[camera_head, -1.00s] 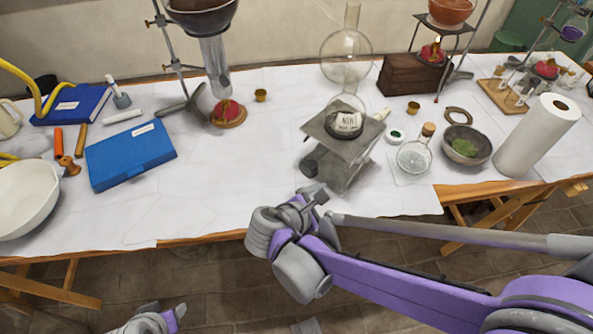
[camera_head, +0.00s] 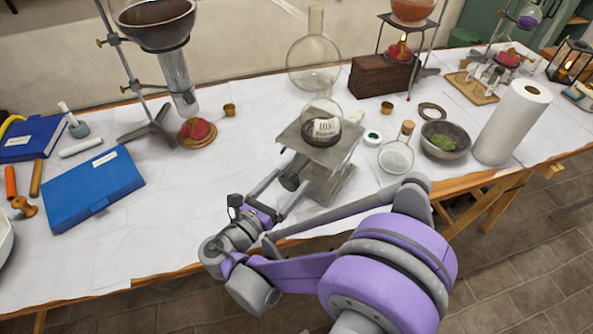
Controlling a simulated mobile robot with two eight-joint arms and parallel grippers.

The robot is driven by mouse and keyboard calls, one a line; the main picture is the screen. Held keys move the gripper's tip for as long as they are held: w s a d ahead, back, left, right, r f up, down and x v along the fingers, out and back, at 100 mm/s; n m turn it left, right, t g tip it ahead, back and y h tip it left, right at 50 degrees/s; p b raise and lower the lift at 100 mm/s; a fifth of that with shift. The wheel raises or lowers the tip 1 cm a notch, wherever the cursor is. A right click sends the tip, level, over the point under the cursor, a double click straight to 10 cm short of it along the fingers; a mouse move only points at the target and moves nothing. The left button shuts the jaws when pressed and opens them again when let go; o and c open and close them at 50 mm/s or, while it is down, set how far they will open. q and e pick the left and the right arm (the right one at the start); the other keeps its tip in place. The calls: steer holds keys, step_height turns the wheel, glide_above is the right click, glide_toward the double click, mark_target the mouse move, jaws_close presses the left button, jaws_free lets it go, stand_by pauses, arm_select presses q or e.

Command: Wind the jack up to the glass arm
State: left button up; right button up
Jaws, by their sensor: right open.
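The grey lab jack (camera_head: 340,152) stands near the middle of the table. The jack's dark winding knob (camera_head: 291,178) faces me at the front left. Behind stands clear glassware (camera_head: 313,65) with a round bulb and upright neck; I cannot clearly make out its glass arm or the gap to the flask. My right gripper (camera_head: 292,182) is open, its two fingers reaching toward the knob, one to each side in the picture. I cannot tell whether they touch it. My left gripper is not in view.
Right of the jack stand a corked flask (camera_head: 396,155), a grey bowl (camera_head: 445,140) and a paper roll (camera_head: 512,122). Left are a blue case (camera_head: 92,188) and a stand with a dark bowl (camera_head: 153,22). The table is clear between case and jack.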

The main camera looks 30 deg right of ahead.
steer(key=shift+x, duration=2.15)
steer(key=shift+c, duration=0.3)
steer(key=c, duration=1.3)
